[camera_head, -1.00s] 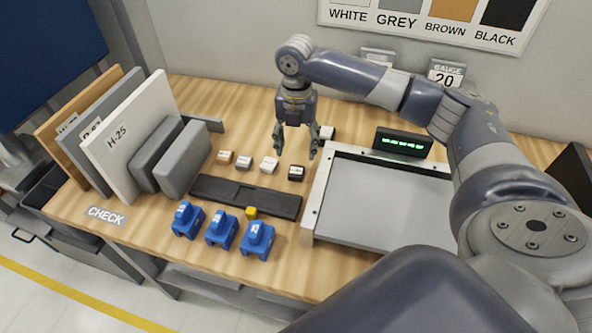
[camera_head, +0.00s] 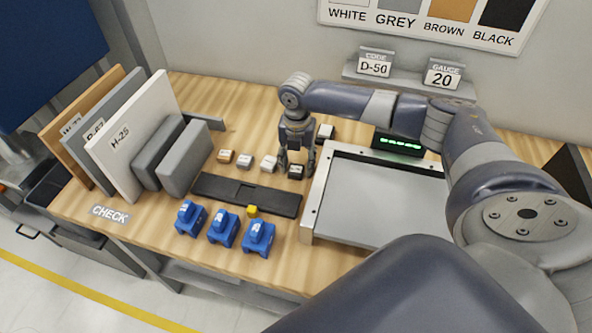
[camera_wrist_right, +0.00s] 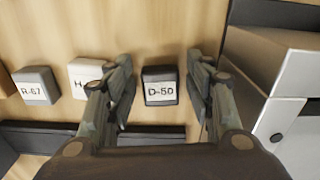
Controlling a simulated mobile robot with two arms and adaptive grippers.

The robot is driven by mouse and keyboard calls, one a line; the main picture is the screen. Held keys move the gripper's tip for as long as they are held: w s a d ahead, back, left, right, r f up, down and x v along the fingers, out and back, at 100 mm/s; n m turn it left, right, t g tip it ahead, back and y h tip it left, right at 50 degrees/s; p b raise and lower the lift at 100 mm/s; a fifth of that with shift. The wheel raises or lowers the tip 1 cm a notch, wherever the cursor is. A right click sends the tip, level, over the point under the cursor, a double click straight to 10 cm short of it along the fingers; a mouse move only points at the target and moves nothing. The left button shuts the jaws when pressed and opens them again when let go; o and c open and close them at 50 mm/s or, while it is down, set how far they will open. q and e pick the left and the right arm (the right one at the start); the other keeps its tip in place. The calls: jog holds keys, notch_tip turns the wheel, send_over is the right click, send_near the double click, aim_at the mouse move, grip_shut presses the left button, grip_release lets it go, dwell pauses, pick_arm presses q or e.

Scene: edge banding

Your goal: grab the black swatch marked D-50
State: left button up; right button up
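The black swatch marked D-50 (camera_wrist_right: 160,86) lies on the wooden table. In the head view the black swatch (camera_head: 295,171) is at the right end of the row of swatches, beside the framed tray. My right gripper (camera_wrist_right: 162,70) is open, with one finger on each side of the black swatch; I cannot tell whether the fingers touch it. In the head view my right gripper (camera_head: 297,168) points down over it. My left gripper is not in view.
A white swatch (camera_wrist_right: 86,75) and a grey one marked R-67 (camera_wrist_right: 36,86) sit left of it. The metal-framed tray (camera_head: 318,200) stands close on the right. A dark bar (camera_head: 245,194) and several blue blocks (camera_head: 224,228) lie in front. A D-50 sign (camera_head: 374,68) stands behind.

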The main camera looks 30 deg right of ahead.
jog(key=c, duration=0.4)
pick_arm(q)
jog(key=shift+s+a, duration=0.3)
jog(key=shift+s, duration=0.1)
pick_arm(e)
jog(key=shift+c, duration=0.4)
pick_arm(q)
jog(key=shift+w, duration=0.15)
